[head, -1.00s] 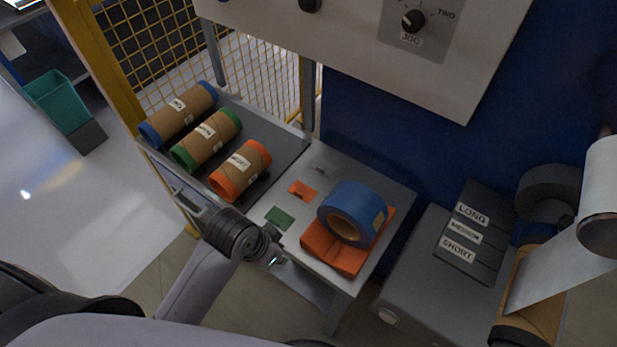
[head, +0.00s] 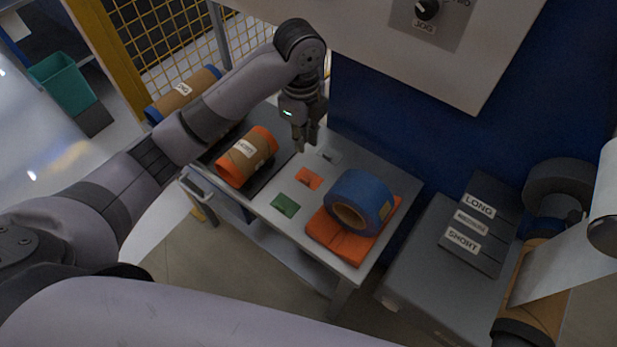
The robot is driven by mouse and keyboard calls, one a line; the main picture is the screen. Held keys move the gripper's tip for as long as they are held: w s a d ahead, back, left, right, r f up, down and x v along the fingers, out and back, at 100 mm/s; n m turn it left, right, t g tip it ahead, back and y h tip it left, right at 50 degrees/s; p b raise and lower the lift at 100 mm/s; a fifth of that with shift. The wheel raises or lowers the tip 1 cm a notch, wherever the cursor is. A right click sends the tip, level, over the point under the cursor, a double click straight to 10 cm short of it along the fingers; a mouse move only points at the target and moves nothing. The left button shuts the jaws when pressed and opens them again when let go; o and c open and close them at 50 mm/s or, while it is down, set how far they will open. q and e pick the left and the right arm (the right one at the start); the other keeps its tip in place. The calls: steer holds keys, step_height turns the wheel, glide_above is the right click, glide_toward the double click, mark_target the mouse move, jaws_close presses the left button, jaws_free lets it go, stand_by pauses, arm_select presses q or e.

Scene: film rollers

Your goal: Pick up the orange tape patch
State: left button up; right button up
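My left arm reaches in from the left across the table. My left gripper (head: 305,146) points down above the table, just behind the orange patch and near the pale patch. Its two fingers look a little apart, with nothing between them. The orange patch is in plain sight. My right gripper is not in view.
An orange-ended roller (head: 246,157) lies left of the patches, a blue-ended roller (head: 183,92) farther back. My arm hides the green-ended roller. A control panel (head: 470,50) overhangs the back.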

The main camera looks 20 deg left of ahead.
arm_select(q)
steer(key=p, duration=0.2)
glide_above(305, 180)
steer(key=f, duration=1.1)
steer(key=shift+a+f, duration=0.15)
steer(key=shift+a, duration=0.05)
step_height(305, 180, down, 5)
steer(key=shift+d+f+p, duration=0.15)
steer(key=shift+p, duration=0.5)
steer(key=shift+c, duration=0.3)
jaws_close()
